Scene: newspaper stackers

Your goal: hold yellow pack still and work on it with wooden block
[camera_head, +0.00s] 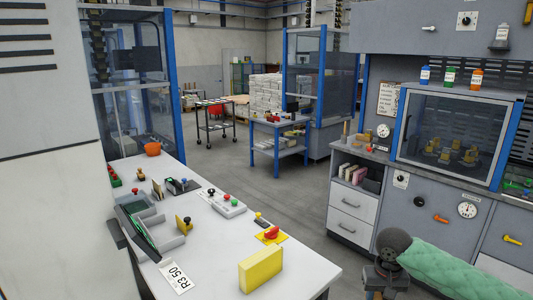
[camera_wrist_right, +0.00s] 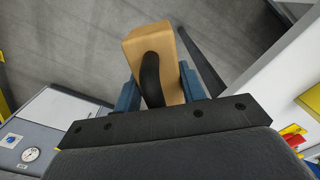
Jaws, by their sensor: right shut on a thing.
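The yellow pack (camera_head: 261,270) stands on the white table near its front right corner, and no gripper touches it. In the right wrist view the wooden block (camera_wrist_right: 135,48) is light brown with a curved black part across its face. My right gripper (camera_wrist_right: 160,88) is shut on it, one blue finger on each side. In the head view my right gripper (camera_head: 386,283) is low at the bottom, right of the table and apart from the pack; the block cannot be made out there. My left gripper is not in view.
The white table (camera_head: 205,272) also holds a grey tray (camera_head: 170,241), a card marked R3 50 (camera_head: 175,277), a yellow-and-red item (camera_head: 271,236) behind the pack, and several small tools. Grey drawers (camera_head: 352,213) stand at the right. Floor shows between them.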

